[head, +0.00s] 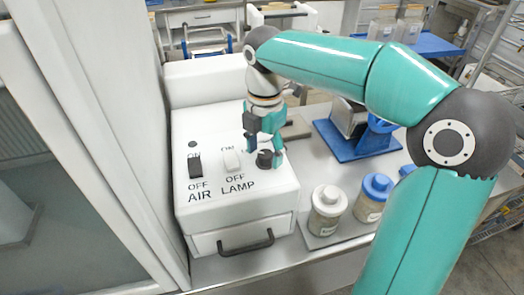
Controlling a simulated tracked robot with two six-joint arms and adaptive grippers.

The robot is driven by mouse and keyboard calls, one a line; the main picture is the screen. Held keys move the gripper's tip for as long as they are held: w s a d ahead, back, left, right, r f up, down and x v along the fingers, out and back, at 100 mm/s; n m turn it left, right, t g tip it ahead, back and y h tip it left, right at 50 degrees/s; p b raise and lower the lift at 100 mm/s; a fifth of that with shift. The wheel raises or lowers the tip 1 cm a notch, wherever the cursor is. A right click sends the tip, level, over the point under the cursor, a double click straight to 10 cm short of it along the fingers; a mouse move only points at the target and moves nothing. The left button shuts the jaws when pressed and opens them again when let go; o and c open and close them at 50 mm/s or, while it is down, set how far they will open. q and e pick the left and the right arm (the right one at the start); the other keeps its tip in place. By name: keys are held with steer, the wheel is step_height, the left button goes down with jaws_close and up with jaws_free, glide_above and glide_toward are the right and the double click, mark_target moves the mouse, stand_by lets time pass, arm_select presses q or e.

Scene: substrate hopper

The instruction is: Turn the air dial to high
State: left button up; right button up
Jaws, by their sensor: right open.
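A white box-shaped unit (235,205) stands on the bench with its controls on the top face. A small dark round dial (265,159) sits at the right of that face, partly covered by my right gripper. Which setting it points to cannot be told, as its markings are mostly hidden. My right gripper (265,153) is open and points down, its fingertips close around the dial; whether they touch it is unclear. A black rocker switch (195,167) marked AIR and a white rocker switch (232,160) marked LAMP are left of the dial. My left gripper is out of view.
Two lidded jars, one white-topped (327,210) and one blue-topped (374,198), stand right of the unit. A blue-based device (365,147) is behind them. The unit has a drawer with a dark handle (246,243). A tall pale cabinet frame (100,120) borders the left.

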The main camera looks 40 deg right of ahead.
steer(key=shift+c, duration=0.3)
steer(key=shift+s, duration=0.1)
steer(key=c, duration=1.1)
steer(key=shift+a, duration=0.15)
